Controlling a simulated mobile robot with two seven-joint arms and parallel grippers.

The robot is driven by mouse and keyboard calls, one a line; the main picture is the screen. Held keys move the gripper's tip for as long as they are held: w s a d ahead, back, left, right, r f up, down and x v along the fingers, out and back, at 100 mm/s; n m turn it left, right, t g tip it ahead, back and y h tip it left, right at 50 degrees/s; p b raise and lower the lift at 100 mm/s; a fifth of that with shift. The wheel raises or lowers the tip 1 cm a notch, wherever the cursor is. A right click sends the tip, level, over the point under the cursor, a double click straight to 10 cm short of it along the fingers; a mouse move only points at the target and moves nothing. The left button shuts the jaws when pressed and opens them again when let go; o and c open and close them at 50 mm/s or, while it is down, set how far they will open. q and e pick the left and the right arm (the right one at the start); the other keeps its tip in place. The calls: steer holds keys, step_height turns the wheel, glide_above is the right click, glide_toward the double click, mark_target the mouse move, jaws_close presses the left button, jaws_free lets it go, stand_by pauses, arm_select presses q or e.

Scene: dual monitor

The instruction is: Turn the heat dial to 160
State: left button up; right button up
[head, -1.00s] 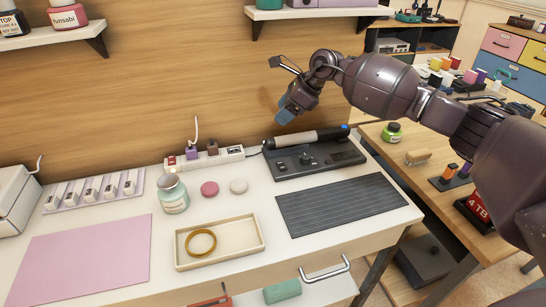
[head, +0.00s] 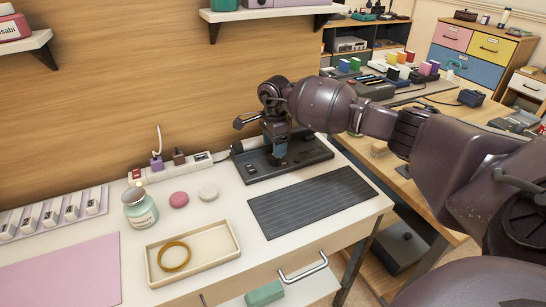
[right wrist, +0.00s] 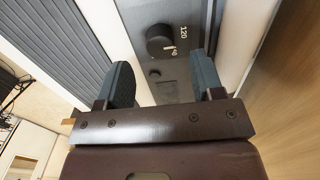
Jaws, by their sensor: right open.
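The dark station (head: 262,173) with the heat dial sits at the back right of the white desk. In the right wrist view the dial (right wrist: 159,39) is a round black knob on the dark panel, with a printed "120" (right wrist: 183,32) beside it and another mark partly readable below. My right gripper (head: 280,152) is low over the station and covers the dial in the head view. In the right wrist view its two fingers (right wrist: 164,78) are apart and empty. The dial shows beyond the fingertips, seemingly not touched. My left gripper is not in view.
A striped dark mat (head: 312,203) lies in front of the station. A power strip (head: 170,169), a teal jar (head: 140,212), pink and white discs and a cream tray (head: 205,262) with a yellow ring are to the left. The wooden wall is close behind.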

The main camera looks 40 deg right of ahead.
mark_target(274, 160)
step_height(274, 160, down, 4)
steer(key=shift+r, duration=0.2)
steer(key=shift+f+b, duration=0.3)
steer(key=shift+f, duration=0.1)
steer(key=c, duration=0.9)
